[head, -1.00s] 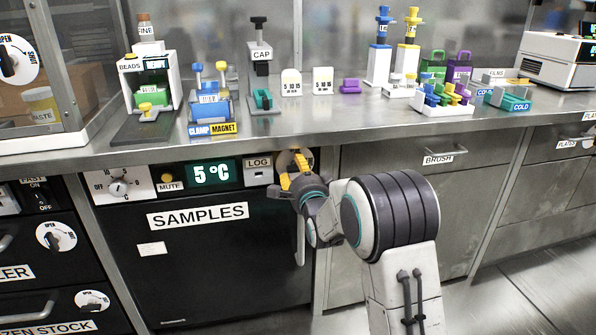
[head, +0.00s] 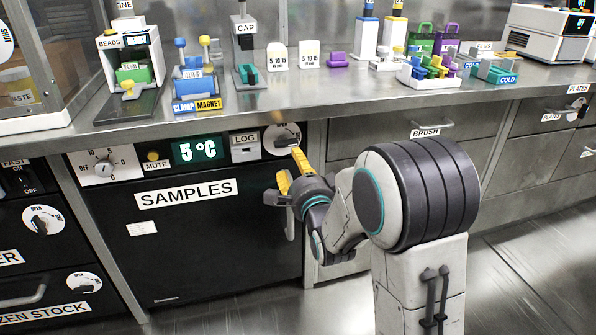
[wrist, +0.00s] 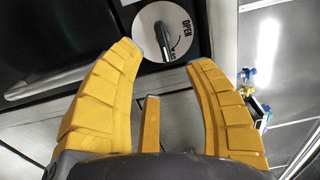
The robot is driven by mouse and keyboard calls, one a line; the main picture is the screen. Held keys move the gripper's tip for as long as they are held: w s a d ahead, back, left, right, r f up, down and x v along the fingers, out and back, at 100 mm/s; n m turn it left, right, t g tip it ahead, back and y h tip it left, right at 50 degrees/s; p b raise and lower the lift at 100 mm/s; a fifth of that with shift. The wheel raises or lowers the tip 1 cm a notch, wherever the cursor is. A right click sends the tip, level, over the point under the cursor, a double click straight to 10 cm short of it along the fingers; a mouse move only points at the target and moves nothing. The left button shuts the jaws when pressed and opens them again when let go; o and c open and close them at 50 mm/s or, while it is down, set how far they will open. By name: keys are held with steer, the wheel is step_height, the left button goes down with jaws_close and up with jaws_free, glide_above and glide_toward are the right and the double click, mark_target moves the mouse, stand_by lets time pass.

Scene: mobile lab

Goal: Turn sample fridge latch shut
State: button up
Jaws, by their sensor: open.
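The black sample fridge (head: 210,240) is under the bench with its door against the frame. Its latch, a white round dial (head: 283,138), is at the top right of the front. In the wrist view the dial (wrist: 146,22) shows a dark lever (wrist: 162,40), the word OPEN at its right and a curved arrow. My gripper (head: 291,168) is open and empty, just below the dial in the head view. In the wrist view its yellow fingers (wrist: 165,58) spread on either side below the dial, apart from the lever. The lever is too small to read in the head view.
A temperature knob (head: 103,168), a display (head: 197,150) and a LOG box (head: 245,147) line the fridge's top panel. The door handle (head: 290,215) is partly behind my gripper. The steel bench edge (head: 380,112) overhangs above. Drawers stand on both sides.

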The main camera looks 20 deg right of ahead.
steer(key=shift+s, duration=0.7)
steer(key=shift+r, duration=0.1)
steer(key=s+r+n+g+p, duration=0.3)
steer(key=s+r+n+p, duration=0.15)
steer(key=r+p, duration=0.45)
steer(key=s+r+n+g+p, duration=0.4)
steer(key=r+p, duration=0.4)
steer(key=p, duration=0.4)
steer(key=s+r+n+g+p, duration=0.3)
steer(key=s+r+n+p, duration=0.2)
steer(key=s+r+p, duration=0.4)
steer(key=s+r+n+g+p, duration=0.4)
steer(key=s+r+p, duration=0.5)
steer(key=s+p, duration=0.3)
steer(key=s, duration=0.3)
steer(key=shift+n, duration=0.35)
